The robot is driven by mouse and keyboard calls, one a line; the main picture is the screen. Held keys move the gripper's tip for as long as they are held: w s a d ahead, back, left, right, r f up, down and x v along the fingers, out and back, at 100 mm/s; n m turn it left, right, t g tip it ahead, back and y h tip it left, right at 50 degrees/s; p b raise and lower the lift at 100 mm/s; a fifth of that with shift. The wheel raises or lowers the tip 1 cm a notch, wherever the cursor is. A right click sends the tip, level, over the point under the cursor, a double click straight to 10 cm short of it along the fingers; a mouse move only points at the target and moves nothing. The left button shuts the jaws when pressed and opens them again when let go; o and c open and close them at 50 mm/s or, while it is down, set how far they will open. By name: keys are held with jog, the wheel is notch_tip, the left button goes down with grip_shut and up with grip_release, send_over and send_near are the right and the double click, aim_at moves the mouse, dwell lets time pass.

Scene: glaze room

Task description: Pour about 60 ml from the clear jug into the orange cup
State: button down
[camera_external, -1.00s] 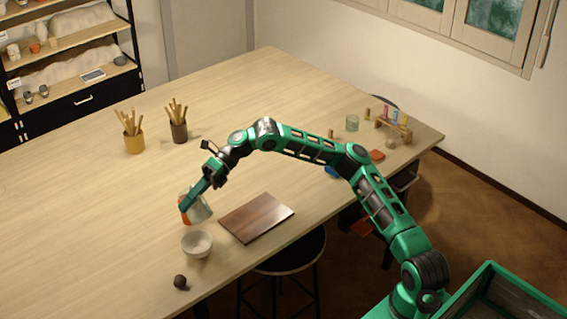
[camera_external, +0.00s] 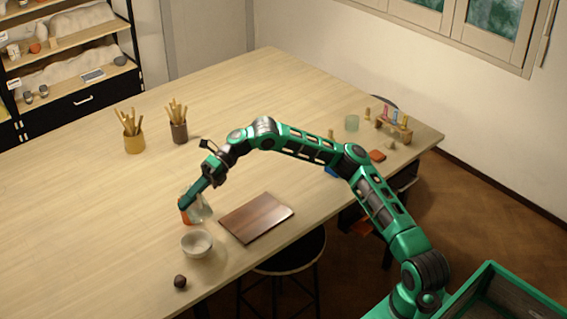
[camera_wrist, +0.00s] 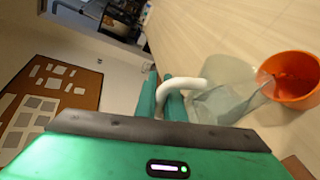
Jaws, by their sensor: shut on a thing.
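The clear jug (camera_wrist: 225,102) hangs from my gripper (camera_wrist: 165,95) by its white handle. The jaws are shut on that handle. The jug is tilted, with its lip at the near rim of the orange cup (camera_wrist: 292,78). The cup's inside looks darker low down, but I cannot tell its level or whether liquid is running. In the external view my gripper (camera_external: 190,200) partly covers the jug (camera_external: 204,208) and the cup (camera_external: 185,214), which are close together over the table.
A pale bowl (camera_external: 197,244) and a small dark ball (camera_external: 180,282) are nearer the front edge. A brown board (camera_external: 257,219) lies to the right. Yellow (camera_external: 134,144) and brown (camera_external: 179,133) tool pots stand farther back. The table's middle is clear.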

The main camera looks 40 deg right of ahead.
aim_at(192, 219)
jog(key=shift+w+d+r+m+g, duration=0.1)
jog(key=shift+w+r+m+g, duration=0.3)
jog(key=shift+w+r+m, duration=0.3)
dwell(1.2)
jog(key=shift+s+f+n+t, duration=0.5)
jog(key=shift+s+f+n, duration=0.35)
jog(key=shift+s, duration=0.2)
jog(key=shift+s+f+n+t+h, duration=0.15)
jog(key=shift+s+f+n+t, duration=0.2)
jog(key=shift+f, duration=0.2)
jog(key=shift+s+f+n+t+h, duration=0.15)
jog(key=shift+s+f+n, duration=0.05)
jog(key=shift+f+n, duration=0.25)
jog(key=shift+s+a+f+n+t, duration=0.15)
jog(key=shift+s+a+n+t, duration=0.15)
jog(key=shift+n+t, duration=0.25)
jog(key=shift+s, duration=0.1)
